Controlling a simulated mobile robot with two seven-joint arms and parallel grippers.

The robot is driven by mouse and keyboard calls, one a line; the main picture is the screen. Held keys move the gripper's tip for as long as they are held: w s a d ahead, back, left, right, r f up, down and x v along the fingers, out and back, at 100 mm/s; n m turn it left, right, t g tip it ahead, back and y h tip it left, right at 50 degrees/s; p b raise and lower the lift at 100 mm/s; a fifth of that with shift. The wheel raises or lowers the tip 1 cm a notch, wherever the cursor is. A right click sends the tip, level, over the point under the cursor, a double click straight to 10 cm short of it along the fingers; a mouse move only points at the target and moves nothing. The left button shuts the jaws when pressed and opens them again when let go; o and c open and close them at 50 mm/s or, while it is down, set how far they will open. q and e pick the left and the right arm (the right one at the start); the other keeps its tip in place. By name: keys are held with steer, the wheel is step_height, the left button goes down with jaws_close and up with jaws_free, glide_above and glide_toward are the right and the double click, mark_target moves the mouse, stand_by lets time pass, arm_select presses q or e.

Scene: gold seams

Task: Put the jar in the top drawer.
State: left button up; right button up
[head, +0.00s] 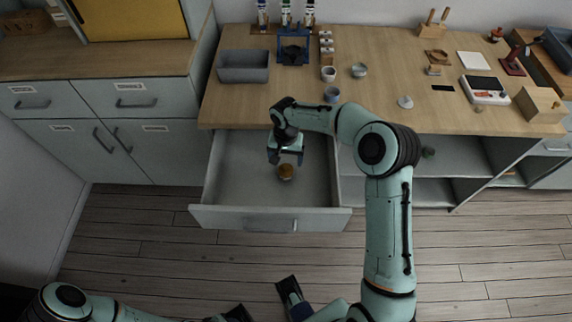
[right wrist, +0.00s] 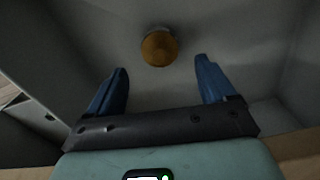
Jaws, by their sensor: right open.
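The jar (head: 286,173), small with an amber-brown top, is inside the open drawer (head: 232,190) just below the worktop. It stands on the drawer floor, towards the front and right of the middle. My right gripper (head: 286,158) is over the drawer, open and empty, just behind the jar in the head view. In the right wrist view the jar (right wrist: 159,47) lies beyond the two blue fingertips (right wrist: 161,68), apart from both. Dark and blue parts of what looks like my left gripper (head: 264,299) show at the bottom edge, partly cut off.
Open shelves (head: 455,160) are right of the drawer. Closed grey cabinets (head: 135,110) stand at left. The floor before the drawer is clear.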

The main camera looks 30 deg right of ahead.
steer(key=shift+r, duration=2.3)
